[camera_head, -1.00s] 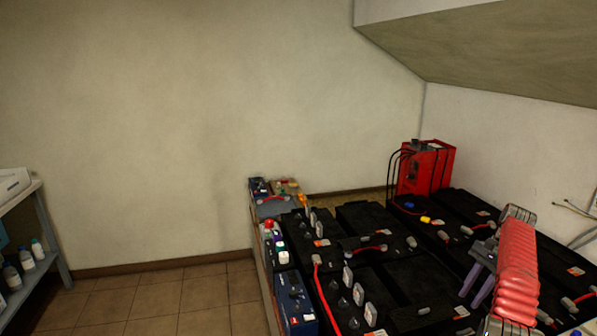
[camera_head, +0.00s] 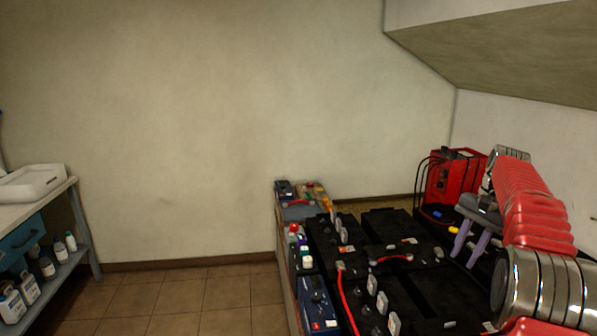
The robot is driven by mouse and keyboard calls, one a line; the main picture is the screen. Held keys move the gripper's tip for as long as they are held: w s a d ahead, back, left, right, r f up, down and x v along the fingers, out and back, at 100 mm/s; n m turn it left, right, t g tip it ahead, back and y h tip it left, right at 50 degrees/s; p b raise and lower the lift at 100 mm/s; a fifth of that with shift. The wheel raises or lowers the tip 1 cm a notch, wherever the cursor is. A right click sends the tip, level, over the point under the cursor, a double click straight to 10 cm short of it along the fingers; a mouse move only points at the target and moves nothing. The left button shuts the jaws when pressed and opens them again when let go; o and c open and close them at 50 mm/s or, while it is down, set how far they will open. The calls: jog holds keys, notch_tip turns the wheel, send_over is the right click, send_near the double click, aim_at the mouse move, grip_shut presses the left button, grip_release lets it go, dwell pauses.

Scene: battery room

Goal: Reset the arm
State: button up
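My gripper (camera_head: 464,261) is at the right of the head view, with two pale purple fingers pointing down from a grey body. The fingers stand apart with nothing visible between them. It appears in front of the black batteries (camera_head: 388,222); whether it touches any of them I cannot tell. My red and silver arm fills the right edge and hides part of the batteries and the wall behind it.
A red charger box (camera_head: 452,178) with black cables stands behind the batteries. Smaller blue batteries (camera_head: 318,303) line the left edge of the bank. A bench (camera_head: 72,190) with a white tray (camera_head: 33,184) and bottles stands at the left. The tiled floor (camera_head: 190,300) between is clear.

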jog(key=s+a+r+n+t+h, duration=0.1)
jog(key=s+a+r+n, duration=0.2)
jog(key=s+a+r, duration=0.35)
jog(key=s+a+r+n+t+h, duration=0.1)
jog(key=s+a+r+n, duration=0.2)
jog(key=s+a, duration=0.7)
jog(key=s+a+f+n+t, duration=0.1)
jog(key=s+a+f, duration=0.2)
jog(key=s, duration=0.3)
jog(key=s+a+f+n+t, duration=0.1)
jog(key=s+a+f+n, duration=0.1)
jog(key=s+a, duration=0.3)
jog(key=s+a+f+n+t, duration=0.1)
jog(key=s+a+f+n, duration=0.1)
jog(key=s+f, duration=0.3)
jog(key=shift+s+a, duration=0.9)
jog(key=shift+s, duration=0.1)
jog(key=shift+s, duration=0.1)
